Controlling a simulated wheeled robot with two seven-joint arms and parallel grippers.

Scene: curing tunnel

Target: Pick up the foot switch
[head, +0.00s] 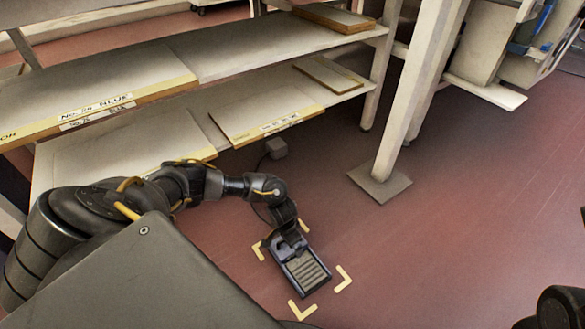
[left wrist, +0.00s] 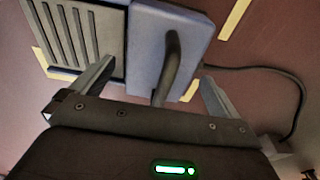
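The foot switch (head: 306,269) lies on the red floor inside yellow corner marks. It has a ribbed grey pedal, and a blue-grey housing with a dark bar-like handle; it also shows in the left wrist view (left wrist: 148,35). My left gripper (head: 290,236) is right above its housing end and partly hides it. In the left wrist view my left gripper (left wrist: 157,76) is open, its fingers spread on either side of the handle. I cannot tell whether a finger touches the switch. My right gripper is not in view.
A cable runs from the switch toward a small grey box (head: 277,147) on the floor. Shelves with boards (head: 262,117) stand behind my left arm. A white post with a foot plate (head: 380,183) stands to the right.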

